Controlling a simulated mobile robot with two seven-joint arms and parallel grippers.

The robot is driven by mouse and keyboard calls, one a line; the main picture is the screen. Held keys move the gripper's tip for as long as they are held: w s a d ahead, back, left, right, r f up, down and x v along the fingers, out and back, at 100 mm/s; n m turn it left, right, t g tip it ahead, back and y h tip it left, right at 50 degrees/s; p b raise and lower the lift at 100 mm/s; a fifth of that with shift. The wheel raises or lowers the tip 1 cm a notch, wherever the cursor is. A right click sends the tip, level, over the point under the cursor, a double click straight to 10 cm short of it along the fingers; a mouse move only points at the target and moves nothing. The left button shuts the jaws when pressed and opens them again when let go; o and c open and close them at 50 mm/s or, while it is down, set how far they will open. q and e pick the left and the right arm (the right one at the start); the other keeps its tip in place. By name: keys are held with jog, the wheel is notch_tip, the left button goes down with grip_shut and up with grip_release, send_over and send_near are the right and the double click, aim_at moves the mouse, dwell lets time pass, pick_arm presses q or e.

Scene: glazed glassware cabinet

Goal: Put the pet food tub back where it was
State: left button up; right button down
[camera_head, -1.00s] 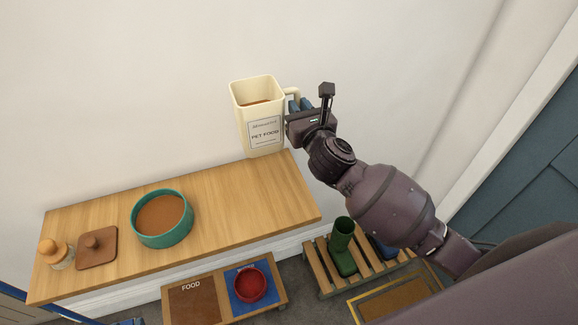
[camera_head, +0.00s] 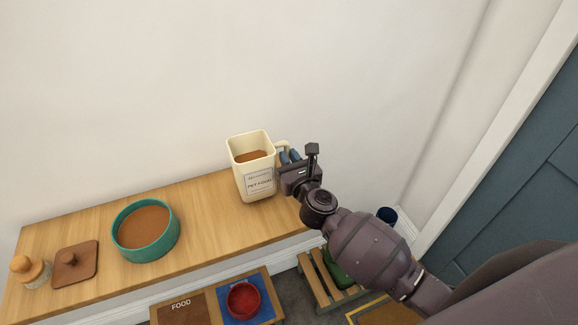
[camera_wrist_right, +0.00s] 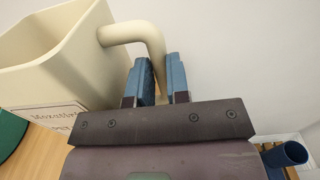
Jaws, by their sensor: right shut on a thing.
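The cream pet food tub (camera_head: 255,181) is upright at the right part of the wooden shelf top, with brown food inside. Its printed label faces the front. It also shows at the upper left of the right wrist view (camera_wrist_right: 50,62). My right gripper (camera_head: 287,156) is shut on the tub's side handle; in the right wrist view its blue fingers (camera_wrist_right: 160,80) are on either side of the handle. I cannot tell whether the tub's base touches the shelf top. My left gripper is not in view.
A teal bowl of brown food (camera_head: 145,230), a brown lid (camera_head: 75,264) and a jar with an orange top (camera_head: 31,271) stand left on the shelf top (camera_head: 205,215). Below are a food mat (camera_head: 182,308), a red bowl (camera_head: 243,301) and a slatted rack (camera_head: 318,283).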

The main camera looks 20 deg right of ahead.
jog(key=shift+f, duration=0.75)
jog(key=shift+f+b, duration=0.2)
jog(key=shift+b, duration=0.1)
jog(key=c, duration=1.1)
grip_release()
jog(key=shift+r, duration=0.2)
jog(key=s, duration=1.2)
jog(key=shift+d, duration=0.25)
